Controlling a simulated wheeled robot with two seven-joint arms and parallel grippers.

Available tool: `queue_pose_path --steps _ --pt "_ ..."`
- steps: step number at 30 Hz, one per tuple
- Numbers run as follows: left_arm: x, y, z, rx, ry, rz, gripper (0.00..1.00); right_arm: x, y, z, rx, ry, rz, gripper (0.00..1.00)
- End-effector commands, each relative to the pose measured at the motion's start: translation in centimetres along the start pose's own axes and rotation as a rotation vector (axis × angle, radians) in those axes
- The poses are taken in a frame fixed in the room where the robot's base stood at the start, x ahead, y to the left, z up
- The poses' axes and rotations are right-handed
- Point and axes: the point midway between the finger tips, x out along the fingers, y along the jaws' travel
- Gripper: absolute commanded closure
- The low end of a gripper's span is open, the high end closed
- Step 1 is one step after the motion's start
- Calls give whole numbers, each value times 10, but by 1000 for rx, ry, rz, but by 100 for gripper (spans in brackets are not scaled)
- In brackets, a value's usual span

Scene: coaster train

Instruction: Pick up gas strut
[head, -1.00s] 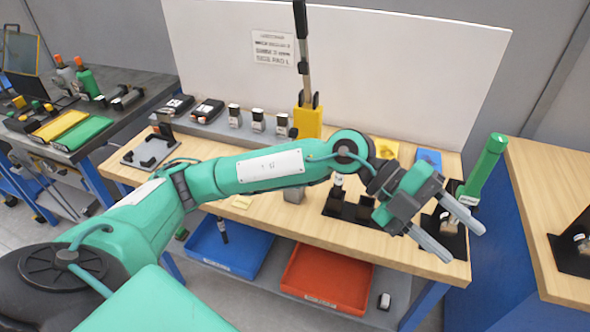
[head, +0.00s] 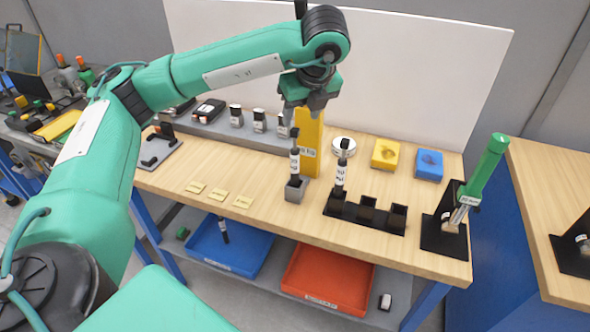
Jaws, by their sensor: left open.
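A dark gas strut with white labels (head: 295,162) stands upright in a small grey block (head: 295,190) on the wooden bench. A similar strut (head: 340,175) stands in the left slot of a black rack (head: 367,215); the rack's other slots look empty. My left gripper (head: 303,108) is open and points down just above the strut in the grey block, in front of the yellow post (head: 311,150). Its fingers are small and partly merge with the post, so I cannot tell whether they touch the strut. My right gripper is not in view.
A green cylinder (head: 485,170) leans in a black stand on the right. Yellow (head: 385,153) and blue (head: 429,164) blocks lie at the back. Blue (head: 215,250) and red (head: 325,280) bins sit below. A white panel (head: 430,70) closes the back.

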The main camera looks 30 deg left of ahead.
Motion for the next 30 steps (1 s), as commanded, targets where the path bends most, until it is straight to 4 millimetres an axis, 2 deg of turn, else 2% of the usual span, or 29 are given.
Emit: queue_pose_path --steps 1,11,13,22,30 --pt "9 0 -1 1 3 3 51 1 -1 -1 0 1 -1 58" --pt "46 0 -2 2 4 2 51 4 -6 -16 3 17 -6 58" --pt "56 1 0 1 4 4 51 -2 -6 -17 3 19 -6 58" --pt "79 -1 2 2 3 2 51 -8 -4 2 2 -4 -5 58" --pt "117 -2 2 2 4 1 51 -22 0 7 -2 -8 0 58"
